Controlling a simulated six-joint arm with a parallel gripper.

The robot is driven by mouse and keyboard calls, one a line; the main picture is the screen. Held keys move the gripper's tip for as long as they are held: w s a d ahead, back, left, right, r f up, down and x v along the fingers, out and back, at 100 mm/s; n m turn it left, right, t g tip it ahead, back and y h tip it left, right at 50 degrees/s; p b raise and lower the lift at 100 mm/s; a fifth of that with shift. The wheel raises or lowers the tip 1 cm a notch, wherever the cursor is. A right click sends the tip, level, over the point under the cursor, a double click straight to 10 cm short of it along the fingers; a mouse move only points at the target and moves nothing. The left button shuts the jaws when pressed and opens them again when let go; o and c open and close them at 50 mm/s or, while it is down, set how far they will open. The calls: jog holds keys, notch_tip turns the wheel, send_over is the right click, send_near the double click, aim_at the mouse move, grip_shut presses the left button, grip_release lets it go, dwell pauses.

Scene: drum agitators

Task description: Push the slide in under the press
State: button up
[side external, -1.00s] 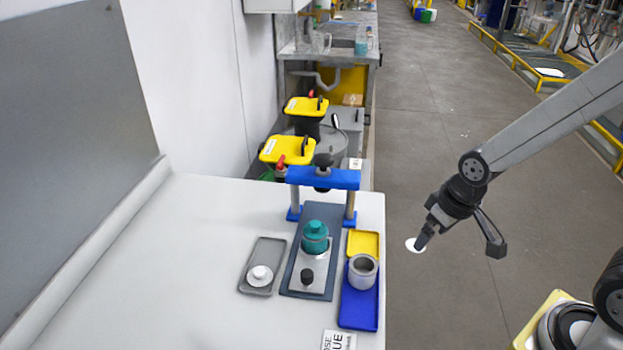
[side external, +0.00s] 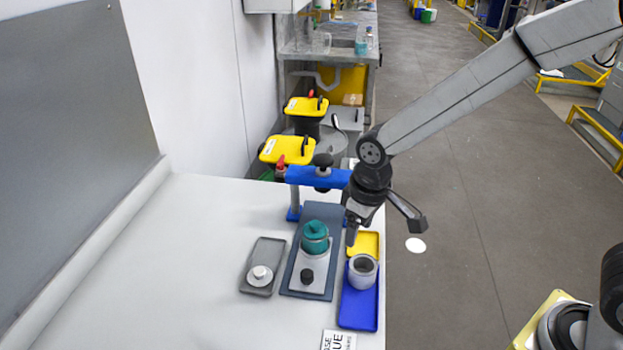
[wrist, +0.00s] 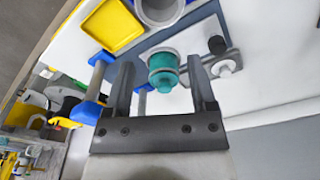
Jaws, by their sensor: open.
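The slide (side external: 312,277) is a pale metal plate with a black knob (side external: 307,276) at its near end. It lies on the dark base plate (side external: 300,291), in front of the press (side external: 317,177), a blue crossbar on posts with a black knob on top. A teal lidded pot (side external: 315,237) stands upright on the slide; it also shows in the wrist view (wrist: 163,68). My gripper (side external: 351,240) is open and empty, pointing down right of the pot, above the yellow tray's edge. In the wrist view the pot appears between my fingers (wrist: 160,78), but they look apart from it.
A grey tray (side external: 249,286) with a white knobbed disc (side external: 260,276) lies left of the base plate. On the right are a yellow tray (side external: 370,240) and a blue tray (side external: 357,312) with a grey cup (side external: 362,271). The table's left part is clear.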

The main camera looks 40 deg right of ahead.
aim_at(307, 273)
jog(key=w+a, duration=0.1)
jog(key=a, duration=0.2)
jog(key=w+a+n, duration=0.1)
jog(key=a, duration=0.2)
jog(key=a+n+g, duration=0.1)
jog(key=a, duration=0.2)
jog(key=shift+w+a+f, duration=0.35)
jog(key=shift+w+a, duration=0.05)
jog(key=shift+f, duration=0.1)
jog(key=shift+f, duration=3.8)
grip_shut()
